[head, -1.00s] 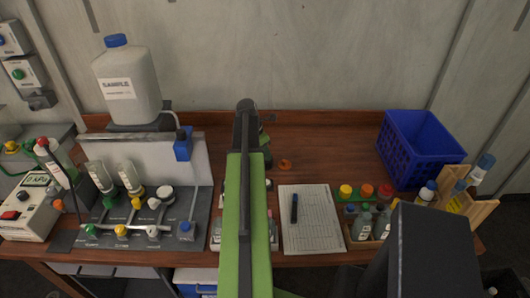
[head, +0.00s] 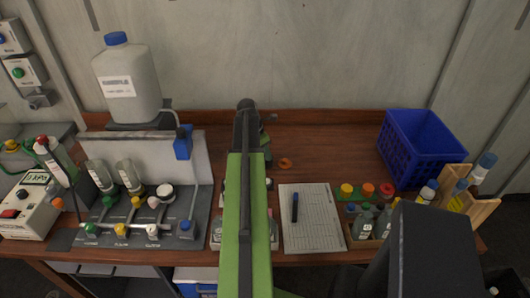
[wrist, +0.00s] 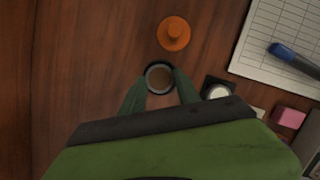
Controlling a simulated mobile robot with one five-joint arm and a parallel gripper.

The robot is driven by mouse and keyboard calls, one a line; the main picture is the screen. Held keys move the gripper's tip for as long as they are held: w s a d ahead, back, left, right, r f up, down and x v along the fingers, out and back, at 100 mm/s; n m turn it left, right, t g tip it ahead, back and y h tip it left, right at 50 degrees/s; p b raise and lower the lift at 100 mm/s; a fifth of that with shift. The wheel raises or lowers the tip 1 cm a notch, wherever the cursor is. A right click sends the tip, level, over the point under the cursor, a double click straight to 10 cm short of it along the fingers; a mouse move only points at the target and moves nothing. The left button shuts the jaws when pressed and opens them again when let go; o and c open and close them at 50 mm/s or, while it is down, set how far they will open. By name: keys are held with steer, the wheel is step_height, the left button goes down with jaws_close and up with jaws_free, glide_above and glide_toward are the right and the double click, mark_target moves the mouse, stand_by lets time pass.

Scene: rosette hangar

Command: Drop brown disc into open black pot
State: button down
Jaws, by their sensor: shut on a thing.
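In the wrist view, my gripper (wrist: 160,76) points down with its two green fingers either side of a small brown disc (wrist: 159,79), shut on it. A dark round rim, the open black pot (wrist: 159,63), shows as a ring around the disc. I cannot tell whether the disc is above the rim or inside it.
An orange knobbed lid (wrist: 173,34) lies just beyond the pot; the head view shows it too (head: 285,163). A small dark square piece with a white round top (wrist: 218,91) is close right of the fingers. A ruled sheet (head: 313,225) with a marker (head: 295,207) lies right. A blue crate (head: 421,150) stands back right.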

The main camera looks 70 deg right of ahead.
stand_by(0.4)
steer(key=c, duration=0.8)
jaws_free()
steer(key=shift+o, duration=0.5)
steer(key=o, duration=0.3)
steer(key=shift+r, duration=0.1)
step_height(320, 180, up, 8)
steer(key=p, duration=0.7)
steer(key=shift+f+p, duration=0.25)
steer(key=shift+p, duration=0.1)
steer(key=shift+f, duration=0.1)
